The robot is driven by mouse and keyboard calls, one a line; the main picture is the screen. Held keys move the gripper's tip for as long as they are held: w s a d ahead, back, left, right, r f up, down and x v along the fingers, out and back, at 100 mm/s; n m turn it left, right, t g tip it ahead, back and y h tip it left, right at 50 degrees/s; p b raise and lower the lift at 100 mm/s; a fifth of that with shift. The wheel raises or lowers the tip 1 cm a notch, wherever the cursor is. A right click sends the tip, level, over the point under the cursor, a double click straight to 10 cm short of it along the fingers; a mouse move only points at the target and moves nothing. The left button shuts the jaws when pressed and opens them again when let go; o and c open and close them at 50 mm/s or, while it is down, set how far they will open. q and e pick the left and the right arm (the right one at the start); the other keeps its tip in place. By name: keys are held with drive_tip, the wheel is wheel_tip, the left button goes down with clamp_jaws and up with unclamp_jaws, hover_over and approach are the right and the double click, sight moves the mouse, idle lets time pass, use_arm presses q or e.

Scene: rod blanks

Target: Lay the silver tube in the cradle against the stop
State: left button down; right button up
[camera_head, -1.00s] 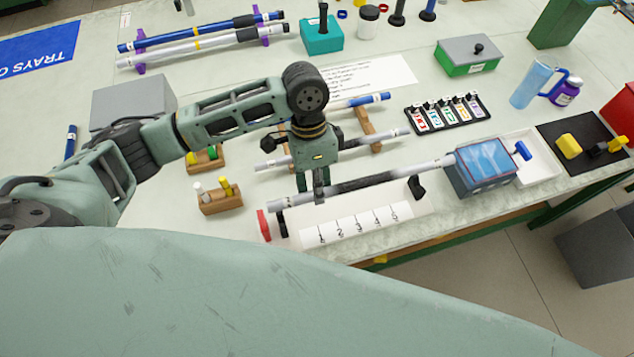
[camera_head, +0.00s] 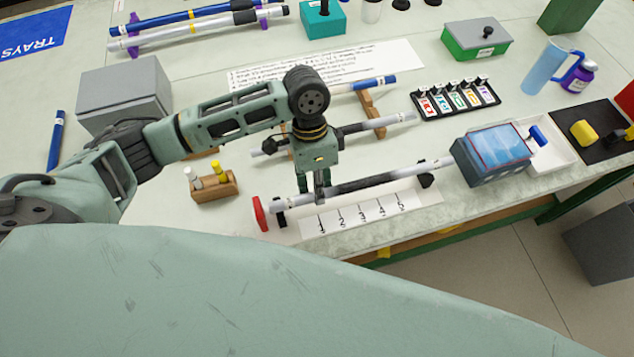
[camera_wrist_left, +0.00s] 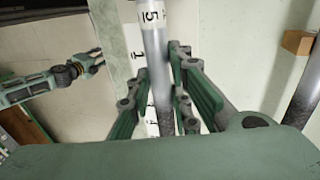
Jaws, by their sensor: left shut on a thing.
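The silver tube (camera_head: 400,174), grey-white with a dark middle stretch, is held near its left end by my left gripper (camera_head: 319,196). The gripper is shut around it. The tube lies lengthwise over the cradle (camera_head: 435,193), a white base with a numbered strip and black supports. Its left end is close to the red stop (camera_head: 260,213); I cannot tell if they touch, or if the tube rests on the supports. The left wrist view shows the tube (camera_wrist_left: 156,60) between the fingers. My right gripper (camera_wrist_left: 98,60) is small there, away from the tube.
A blue-topped box (camera_head: 490,158) stands just beyond the tube's right end. Behind the cradle, a wooden rack (camera_head: 372,112) holds other rods. A small wooden block with pegs (camera_head: 214,188) is at left. The table's front edge runs close to the cradle.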

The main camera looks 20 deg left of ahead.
use_arm(q)
drive_tip(key=shift+f, duration=0.45)
drive_tip(key=shift+s+a+p, duration=0.35)
drive_tip(key=shift+a+p, duration=0.15)
drive_tip(key=shift+p, duration=0.1)
idle(0.6)
drive_tip(key=c, duration=1.5)
unclamp_jaws()
drive_tip(key=v, duration=1.2)
